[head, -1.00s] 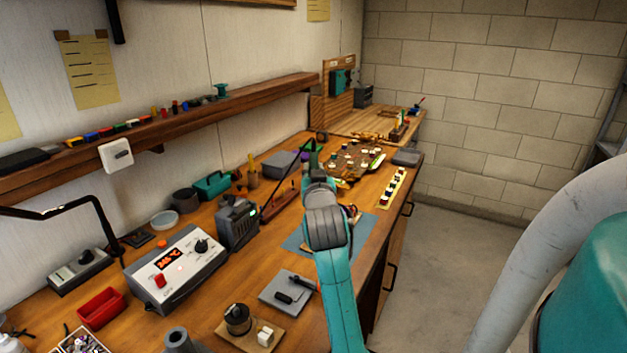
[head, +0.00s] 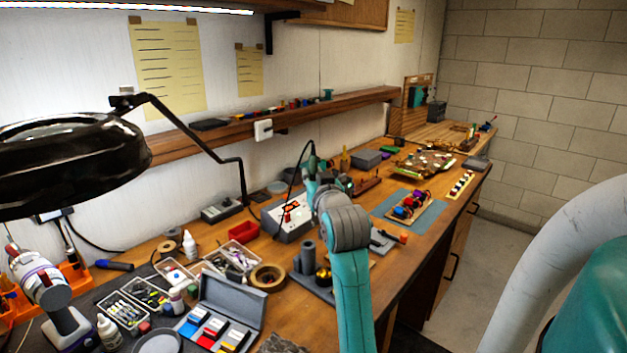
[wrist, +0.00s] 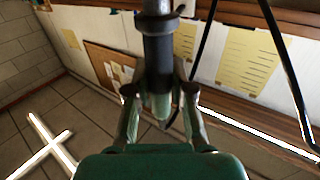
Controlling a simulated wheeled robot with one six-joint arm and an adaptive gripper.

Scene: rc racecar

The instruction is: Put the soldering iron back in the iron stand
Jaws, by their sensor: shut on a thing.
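The soldering iron (wrist: 158,55) shows in the wrist view as a dark, rod-like body between the fingers of my gripper (wrist: 159,92), which is shut on it. A dark cord loops near the gripper. What looks like the iron stand, a grey tube (head: 308,254) on a grey base with a brass-filled cup beside it, stands below the gripper, partly hidden by my arm. The iron's tip is not clear.
A tape roll (head: 267,277), an open grey case (head: 232,310) and small parts trays crowd the bench left of the stand. A magnifier lamp (head: 70,155) hangs at the left. A blue mat (head: 432,215) with a car chassis lies to the right.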

